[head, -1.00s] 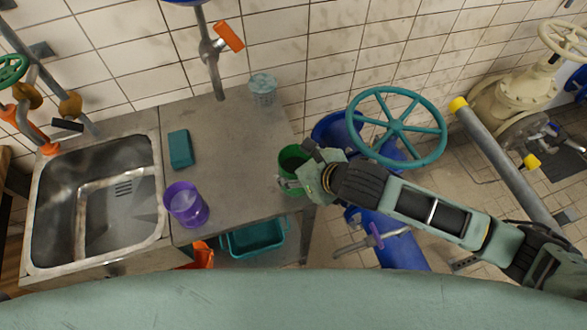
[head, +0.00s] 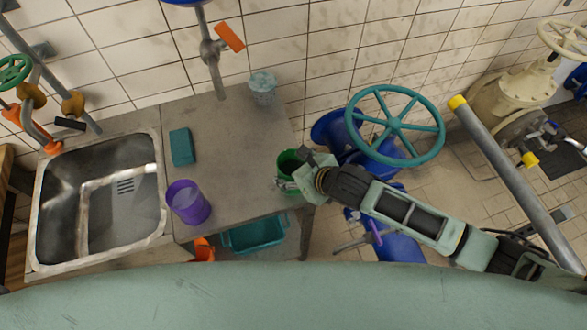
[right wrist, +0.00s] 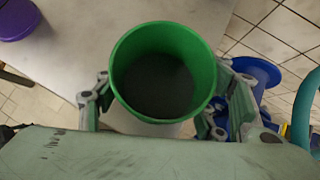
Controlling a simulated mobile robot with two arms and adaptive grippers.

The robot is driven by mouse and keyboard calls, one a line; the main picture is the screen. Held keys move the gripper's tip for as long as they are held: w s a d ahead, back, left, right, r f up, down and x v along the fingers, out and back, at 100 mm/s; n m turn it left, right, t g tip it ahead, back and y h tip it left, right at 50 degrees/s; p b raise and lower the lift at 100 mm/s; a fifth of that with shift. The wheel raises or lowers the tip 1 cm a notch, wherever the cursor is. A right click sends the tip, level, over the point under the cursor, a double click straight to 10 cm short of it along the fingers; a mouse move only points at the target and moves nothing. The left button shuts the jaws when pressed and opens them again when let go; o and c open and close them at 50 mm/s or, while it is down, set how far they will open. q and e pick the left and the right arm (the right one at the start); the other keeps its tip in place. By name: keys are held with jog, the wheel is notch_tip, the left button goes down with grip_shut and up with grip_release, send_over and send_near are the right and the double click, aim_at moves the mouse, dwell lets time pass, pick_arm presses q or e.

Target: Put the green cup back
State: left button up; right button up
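The green cup (head: 289,162) stands upright near the right edge of the grey counter (head: 235,190). In the right wrist view the cup (right wrist: 163,72) is seen from above, with its dark inside empty. My right gripper (head: 290,175) is at the cup from the right. Its fingers (right wrist: 165,100) lie on both sides of the cup, close to its wall. I cannot tell whether they press on it or whether the cup's base touches the counter. My left gripper is out of view.
A purple cup (head: 188,203), a teal sponge (head: 182,146) and a pale turquoise cup (head: 262,87) stand on the counter. A metal sink (head: 100,195) is at left. A teal valve wheel (head: 402,126) and blue pipes are right of the counter. The middle counter is clear.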

jog(key=shift+o, duration=1.3)
jog(key=shift+r, duration=0.15)
jog(key=b+v, duration=0.1)
jog(key=v, duration=1.1)
